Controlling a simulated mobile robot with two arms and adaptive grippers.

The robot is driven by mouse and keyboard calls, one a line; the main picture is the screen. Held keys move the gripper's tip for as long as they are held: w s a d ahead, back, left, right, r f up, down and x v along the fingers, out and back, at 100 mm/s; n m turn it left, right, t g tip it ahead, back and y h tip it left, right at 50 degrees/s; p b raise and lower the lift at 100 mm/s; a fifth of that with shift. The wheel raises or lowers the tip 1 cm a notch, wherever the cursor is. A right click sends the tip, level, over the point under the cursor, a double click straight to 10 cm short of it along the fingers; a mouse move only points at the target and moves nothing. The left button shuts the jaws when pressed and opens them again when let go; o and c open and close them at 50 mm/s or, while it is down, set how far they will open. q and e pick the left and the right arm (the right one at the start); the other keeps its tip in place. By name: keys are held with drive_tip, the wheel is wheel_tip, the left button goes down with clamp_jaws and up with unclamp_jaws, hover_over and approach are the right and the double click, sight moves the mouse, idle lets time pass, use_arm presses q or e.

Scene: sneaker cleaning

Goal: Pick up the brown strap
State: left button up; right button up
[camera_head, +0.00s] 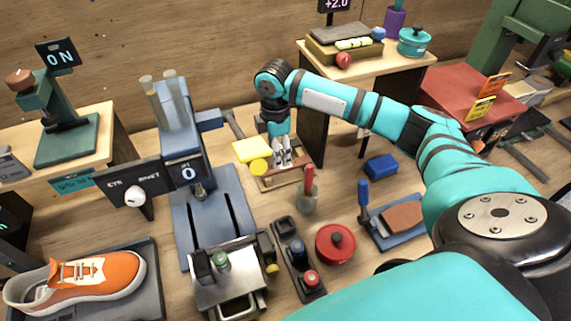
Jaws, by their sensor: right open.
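A narrow brown strip (284,180), which looks like the brown strap, lies on a small light holder at the middle of the bench. My right gripper (283,164) points down just above and behind the strip, with its fingers apart. I cannot tell whether the fingertips touch it. The fingers partly hide the holder and the strip's back edge. A wider brown leather-like piece (402,217) lies on a blue tray to the right. My left gripper is not in view.
A yellow block (252,150) and yellow round piece (259,167) sit close left of my right gripper. A red-handled tool (309,186) stands close in front. A blue press (182,135) rises at left. An orange sneaker (85,280) lies front left.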

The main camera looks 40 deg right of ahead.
wheel_tip(320, 180, down, 5)
drive_tip(key=shift+d+f+p, duration=0.1)
drive_tip(key=shift+d+p, duration=0.05)
drive_tip(key=shift+p, duration=0.55)
drive_tip(key=shift+c, duration=0.3)
drive_tip(key=c, duration=1.1)
